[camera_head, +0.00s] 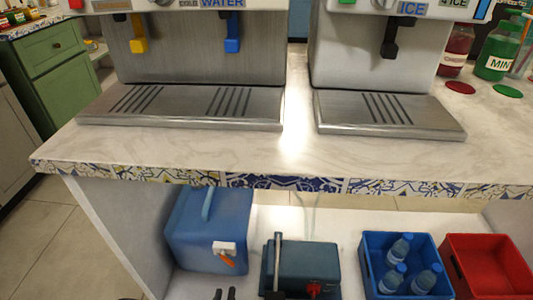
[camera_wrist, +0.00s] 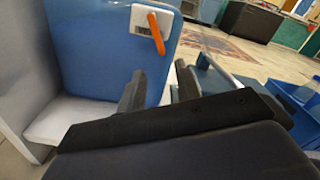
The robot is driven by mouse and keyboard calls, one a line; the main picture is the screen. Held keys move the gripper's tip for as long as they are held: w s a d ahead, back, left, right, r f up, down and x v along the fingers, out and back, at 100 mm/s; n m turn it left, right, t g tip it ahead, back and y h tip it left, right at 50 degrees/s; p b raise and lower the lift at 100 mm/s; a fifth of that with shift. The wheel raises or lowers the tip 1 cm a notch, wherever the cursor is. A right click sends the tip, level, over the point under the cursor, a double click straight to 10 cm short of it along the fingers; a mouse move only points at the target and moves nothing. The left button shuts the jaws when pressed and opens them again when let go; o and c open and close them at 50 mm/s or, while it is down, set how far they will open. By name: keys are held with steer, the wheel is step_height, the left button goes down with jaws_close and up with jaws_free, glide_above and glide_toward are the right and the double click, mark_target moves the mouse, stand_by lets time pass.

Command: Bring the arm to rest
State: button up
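My gripper (camera_head: 224,294) shows only as two dark fingertips at the bottom edge of the head view, in front of the lower shelf. In the wrist view my gripper (camera_wrist: 160,87) has its two black fingers apart with nothing between them. Beyond the fingers is a blue cooler box (camera_wrist: 92,45) with a white latch and an orange lever. The same cooler box (camera_head: 205,235) stands on the lower shelf in the head view, above and slightly left of the fingertips. Most of my arm is out of the head view.
A dark teal device (camera_head: 302,262) stands right of the cooler. A blue crate (camera_head: 372,270) with several bottles and a red crate (camera_head: 487,272) are farther right. The marble counter (camera_head: 215,150) overhangs the shelf and carries two dispensers. Tiled floor (camera_head: 40,240) is open at left.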

mark_target(231, 265)
steer(key=w, duration=0.3)
steer(key=w+b, duration=0.1)
steer(key=w, duration=0.1)
steer(key=w+b, duration=0.1)
steer(key=w, duration=0.2)
steer(key=shift+w+d, duration=0.35)
steer(key=shift+d, duration=0.05)
steer(key=shift+s+d+r+n+p, duration=0.1)
steer(key=shift+s+r+n+p, duration=0.15)
steer(key=shift+n+p, duration=0.15)
steer(key=shift+d+r+n+p, duration=0.1)
steer(key=shift+d+n+p, duration=0.25)
steer(key=shift+n, duration=0.55)
